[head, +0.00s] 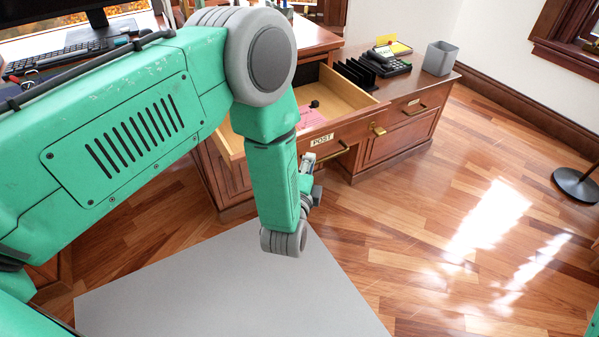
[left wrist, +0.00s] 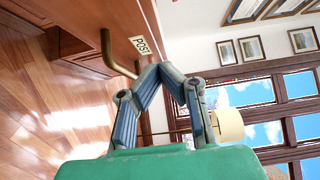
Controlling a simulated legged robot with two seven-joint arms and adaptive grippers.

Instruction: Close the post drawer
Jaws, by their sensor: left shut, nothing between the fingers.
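The post drawer (head: 345,128) stands pulled out of the wooden desk, with a white POST label and a brass bar handle (head: 334,153) on its front. A pink paper and a small dark knob-like item lie inside. My left gripper (head: 310,163) is just before the drawer front, partly hidden by my own arm. In the left wrist view its fingers (left wrist: 158,70) are shut and empty, beside the brass handle (left wrist: 112,58) and close to the POST label (left wrist: 139,45). I cannot tell whether the fingertips touch the front. My right gripper is not in view.
The desk top holds a black file rack (head: 357,73), a dark phone-like device (head: 391,65) and a grey bin (head: 440,58). Another brass-handled drawer (head: 416,110) is shut on the right. A dark round stand base (head: 577,184) is on the open wooden floor at far right.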

